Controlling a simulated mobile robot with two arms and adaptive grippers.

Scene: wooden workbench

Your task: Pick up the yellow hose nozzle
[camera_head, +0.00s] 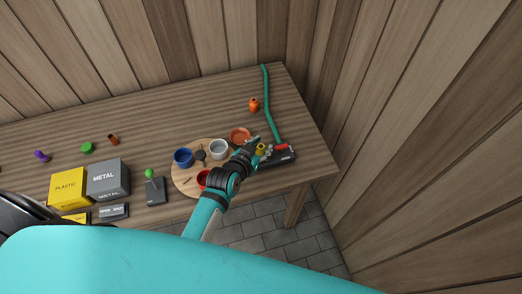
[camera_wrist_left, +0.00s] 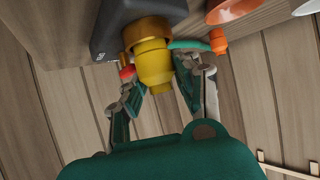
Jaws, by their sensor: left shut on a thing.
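The yellow hose nozzle (camera_head: 261,149) is at the right end of the workbench, at the dark block (camera_head: 281,157). In the left wrist view the nozzle (camera_wrist_left: 154,66) has a brownish-orange collar and sits between the fingers of my left gripper (camera_wrist_left: 160,92), close to the black block (camera_wrist_left: 112,24). My left gripper (camera_head: 253,148) is shut on it in the head view, though the fingers are small there. I cannot tell whether the nozzle is still joined to the block. My right gripper is not in view.
A green hose (camera_head: 267,92) runs back from a red part (camera_head: 281,148) on the block. An orange bottle (camera_head: 254,104) stands left of the hose. Wooden walls close in behind and right.

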